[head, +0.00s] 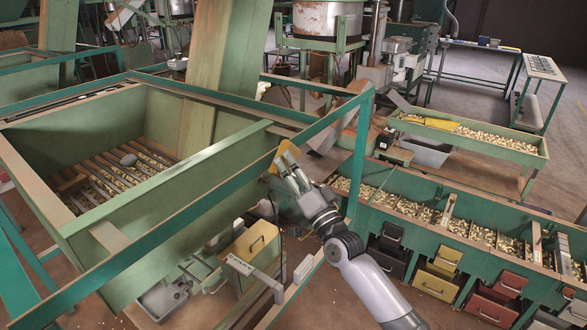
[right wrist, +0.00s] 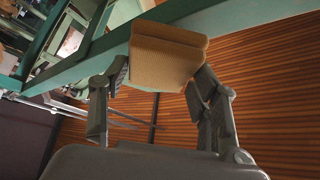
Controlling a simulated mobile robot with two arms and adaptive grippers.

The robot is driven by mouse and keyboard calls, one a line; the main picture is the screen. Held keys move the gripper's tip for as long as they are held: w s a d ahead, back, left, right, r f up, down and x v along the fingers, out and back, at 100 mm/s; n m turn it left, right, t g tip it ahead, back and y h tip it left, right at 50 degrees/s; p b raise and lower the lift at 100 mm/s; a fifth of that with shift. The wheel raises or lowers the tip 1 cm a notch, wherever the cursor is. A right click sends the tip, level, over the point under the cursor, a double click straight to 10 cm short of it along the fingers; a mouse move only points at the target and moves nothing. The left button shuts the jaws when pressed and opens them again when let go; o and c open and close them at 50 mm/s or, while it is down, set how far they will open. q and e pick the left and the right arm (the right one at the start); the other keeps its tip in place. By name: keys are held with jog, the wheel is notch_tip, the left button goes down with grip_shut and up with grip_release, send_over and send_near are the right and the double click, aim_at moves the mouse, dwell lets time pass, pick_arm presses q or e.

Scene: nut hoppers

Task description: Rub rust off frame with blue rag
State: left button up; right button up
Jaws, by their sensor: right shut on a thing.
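My right gripper (head: 287,172) is shut on a yellow-tan block-like pad (head: 285,157). In the right wrist view, the pad (right wrist: 165,58) sits between the two fingers of the gripper (right wrist: 160,82). It is a folded or solid piece, and no blue rag shows. The teal frame (head: 190,208) is a long bar along the front of the green hopper. The pad is at this bar, and in the right wrist view it overlaps the bar (right wrist: 225,22); I cannot tell whether they touch. Brown, rust-like marks show on the frame's far rail (head: 345,90). My left gripper is not in view.
The large green hopper (head: 125,228) with slats and nuts inside stands at left. A long green trough (head: 480,235) of nuts with drawers beneath runs at right. A yellow box (head: 255,240) stands below the bar. Open floor lies at the far right.

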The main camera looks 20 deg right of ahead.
aim_at(297, 159)
jog(key=shift+w+a, duration=0.6)
jog(key=shift+w, duration=0.15)
jog(key=shift+b, duration=0.3)
jog(key=d+b, duration=0.1)
jog(key=w+d+b, duration=0.1)
jog(key=shift+w+d+f+b, duration=0.2)
jog(key=shift+w+d+b, duration=0.05)
jog(key=shift+w+b, duration=0.05)
jog(key=shift+w+d+r+b, duration=0.1)
jog(key=shift+w+d+b, duration=0.25)
jog(key=shift+d, duration=0.1)
jog(key=shift+w, duration=0.1)
jog(key=shift+s+a+r+p, duration=0.25)
jog(key=shift+s+a+p, duration=0.2)
jog(key=shift+a+p, duration=0.3)
jog(key=shift+s+a+f+p, duration=0.1)
jog(key=shift+s+a+p, duration=0.7)
jog(key=shift+a, duration=0.2)
